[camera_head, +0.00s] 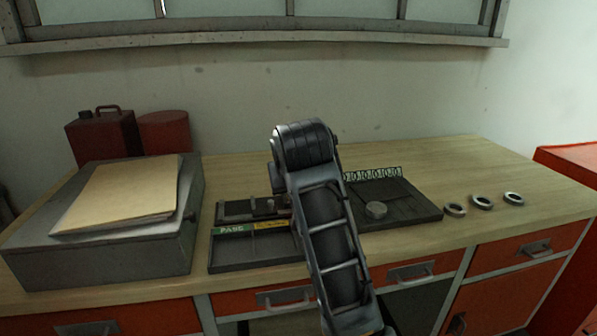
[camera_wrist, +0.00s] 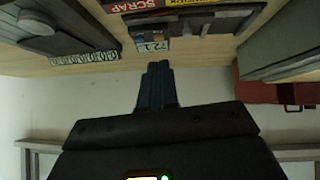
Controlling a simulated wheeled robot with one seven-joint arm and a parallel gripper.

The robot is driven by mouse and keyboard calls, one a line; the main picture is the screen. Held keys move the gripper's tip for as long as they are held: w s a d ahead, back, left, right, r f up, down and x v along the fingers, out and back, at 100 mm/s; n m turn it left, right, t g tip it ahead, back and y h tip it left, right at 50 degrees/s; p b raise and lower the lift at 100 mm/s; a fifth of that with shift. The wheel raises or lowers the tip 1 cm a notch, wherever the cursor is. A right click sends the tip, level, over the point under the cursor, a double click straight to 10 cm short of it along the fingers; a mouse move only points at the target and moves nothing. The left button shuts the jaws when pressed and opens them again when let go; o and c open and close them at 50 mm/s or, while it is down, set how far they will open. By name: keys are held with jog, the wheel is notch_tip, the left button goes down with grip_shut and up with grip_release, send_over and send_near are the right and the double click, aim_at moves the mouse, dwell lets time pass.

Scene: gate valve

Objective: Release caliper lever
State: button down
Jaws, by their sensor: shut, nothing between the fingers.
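A dark caliper fixture (camera_head: 248,209) sits on the bench at the back of a sorting tray, left of my arm in the head view. In the wrist view the caliper's small display (camera_wrist: 155,44) reads about 72.1, with grey and blue parts around it. I cannot make out the lever for certain. My gripper (camera_wrist: 158,68) is shut and empty, its dark fingertips pointing at the caliper's display end. They appear close to it, but I cannot tell whether they touch. In the head view my arm hides the gripper and the right part of the fixture.
The tray (camera_head: 262,252) has a green PASS label and a yellow one; a red SCRAP label shows in the wrist view. A dark plate (camera_head: 415,212) with a round disc and a number strip lies right. Three rings (camera_head: 481,202) lie farther right. A grey box (camera_head: 150,260) with a folder stands left.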

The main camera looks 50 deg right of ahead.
jog(key=v, duration=1)
jog(key=shift+d+r, duration=0.1)
jog(key=shift+r, duration=0.05)
jog(key=s+a+f+n+t+y, duration=0.1)
jog(key=s+a+f+n+t, duration=0.15)
jog(key=s+f, duration=0.55)
jog(key=s+a+f+n+t+y, duration=0.15)
jog(key=s+a+f+n, duration=0.25)
jog(key=f, duration=0.8)
jog(key=s+a+r+t+y, duration=0.1)
jog(key=s+a, duration=0.3)
jog(key=s, duration=0.7)
jog(key=s+a+r+t+y, duration=0.2)
jog(key=s+a, duration=0.2)
jog(key=s, duration=0.8)
jog(key=shift+t, duration=0.4)
jog(key=shift+r+y, duration=0.1)
jog(key=shift+y, duration=0.15)
